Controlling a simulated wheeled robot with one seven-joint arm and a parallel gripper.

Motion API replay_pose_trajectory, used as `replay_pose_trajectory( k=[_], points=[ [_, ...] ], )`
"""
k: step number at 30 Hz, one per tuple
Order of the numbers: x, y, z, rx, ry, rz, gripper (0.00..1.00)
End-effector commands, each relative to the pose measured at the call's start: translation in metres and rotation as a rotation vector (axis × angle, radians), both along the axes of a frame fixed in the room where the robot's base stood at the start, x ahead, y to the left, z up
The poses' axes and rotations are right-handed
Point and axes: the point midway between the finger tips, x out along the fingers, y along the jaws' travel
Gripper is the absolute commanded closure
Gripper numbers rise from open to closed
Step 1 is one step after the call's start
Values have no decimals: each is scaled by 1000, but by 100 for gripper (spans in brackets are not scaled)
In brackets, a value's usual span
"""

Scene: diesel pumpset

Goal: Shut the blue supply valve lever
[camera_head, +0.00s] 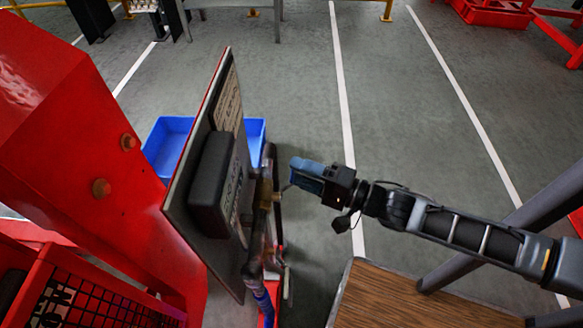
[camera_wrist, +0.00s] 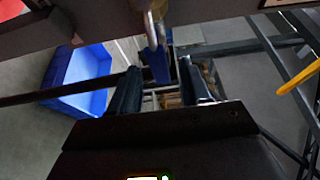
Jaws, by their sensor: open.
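The blue valve lever (camera_wrist: 158,62) hangs down from a metallic and brass-coloured fitting (camera_wrist: 157,12) in the wrist view. It lies between the lines of my gripper's two fingers, near their tips. My gripper (camera_wrist: 160,82) is open, with a gap on both sides of the lever; I cannot tell whether either finger touches it. In the head view my gripper (camera_head: 293,174) comes in from the right and points left at a brass valve body (camera_head: 265,194) beside the upright panel. The lever itself cannot be made out there.
An upright panel (camera_head: 222,100) with a black box (camera_head: 211,185) stands left of the valve. A blue bin (camera_head: 165,140) sits on the floor behind it. Red machinery (camera_head: 60,140) fills the left. A wooden tabletop (camera_head: 410,305) is at the lower right. Open floor lies beyond my arm.

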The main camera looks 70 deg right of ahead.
Motion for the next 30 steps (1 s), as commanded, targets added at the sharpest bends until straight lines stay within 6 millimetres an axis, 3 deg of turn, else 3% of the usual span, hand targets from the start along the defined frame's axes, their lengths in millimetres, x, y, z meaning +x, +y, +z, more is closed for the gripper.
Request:
replay_pose_trajectory(
  k=[6, 16, 30],
  points=[
    [22, -1, 0, 0, 0, 0, 53],
    [25, -1, 0, 0, 2, 0, 53],
    [25, -1, 0, 0, 2, 0, 98]
  ],
)
